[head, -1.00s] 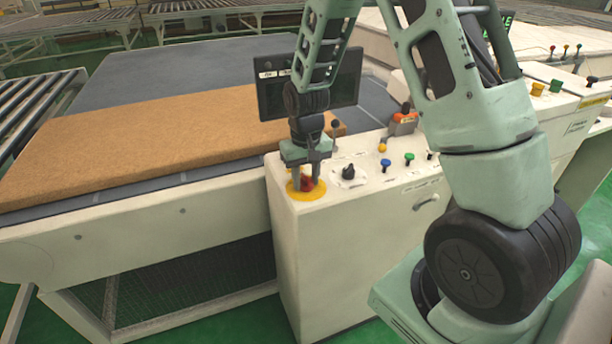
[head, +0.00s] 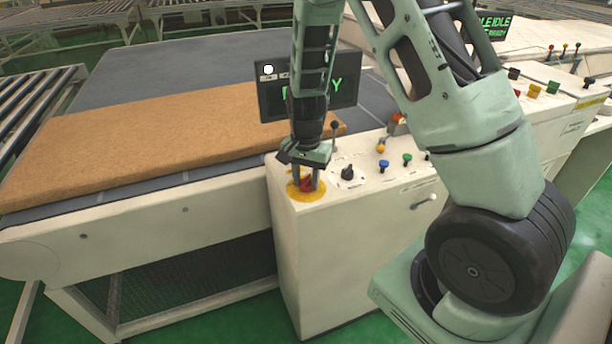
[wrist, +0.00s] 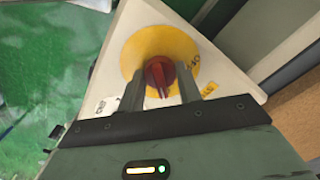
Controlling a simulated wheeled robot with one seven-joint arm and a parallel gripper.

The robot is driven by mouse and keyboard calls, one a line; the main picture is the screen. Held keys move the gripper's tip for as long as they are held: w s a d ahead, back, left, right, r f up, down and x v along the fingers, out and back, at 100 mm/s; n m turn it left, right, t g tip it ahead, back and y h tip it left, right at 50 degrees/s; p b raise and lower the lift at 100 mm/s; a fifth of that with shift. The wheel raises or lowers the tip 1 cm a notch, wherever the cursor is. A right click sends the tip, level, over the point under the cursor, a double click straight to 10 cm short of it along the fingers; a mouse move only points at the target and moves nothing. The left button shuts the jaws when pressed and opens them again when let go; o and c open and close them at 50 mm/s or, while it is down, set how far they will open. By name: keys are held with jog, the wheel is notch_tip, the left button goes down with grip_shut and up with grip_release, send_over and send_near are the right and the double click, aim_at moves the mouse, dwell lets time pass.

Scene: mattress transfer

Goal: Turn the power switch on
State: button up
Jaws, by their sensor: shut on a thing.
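The power switch is a red rotary knob (wrist: 160,76) on a round yellow plate (wrist: 137,46), at the near left corner of the white control console (head: 335,240). My gripper (head: 307,186) points down over it, its fingers on either side of the red knob and shut on it. In the wrist view the two fingers (wrist: 160,92) flank the knob, and its ridge runs roughly up and down the picture. In the head view the fingers partly hide the knob. The monitor (head: 345,92) behind my arm is lit with green text, partly hidden by the arm.
A black selector knob (head: 347,173), a black-topped lever (head: 334,128) and blue (head: 384,163) and green (head: 407,159) buttons are close to the right of my gripper. A brown mattress slab (head: 150,140) lies on the grey conveyor bed to the left.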

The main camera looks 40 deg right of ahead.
aim_at(306, 178)
jog(key=shift+m, duration=0.3)
jog(key=o, duration=1)
notch_tip(306, 178, up, 18)
jog(key=shift+f+b, duration=0.25)
jog(key=shift+b, duration=0.1)
jog(key=s+a+n+y, duration=0.1)
jog(key=s+a+n, duration=0.4)
jog(key=a, duration=0.4)
jog(key=s+a+n, duration=0.4)
jog(key=a+n, duration=0.1)
jog(key=a, duration=0.3)
jog(key=s+a+n, duration=0.2)
jog(key=s+n, duration=0.1)
jog(key=s, duration=0.2)
jog(key=s+a+f+n, duration=0.1)
jog(key=s+a+n, duration=0.2)
jog(key=s, duration=0.2)
jog(key=s+a+f+n, duration=0.1)
jog(key=s+a+n, duration=0.1)
jog(key=s+n, duration=0.2)
jog(key=shift+s+a, duration=0.2)
jog(key=shift+s, duration=0.25)
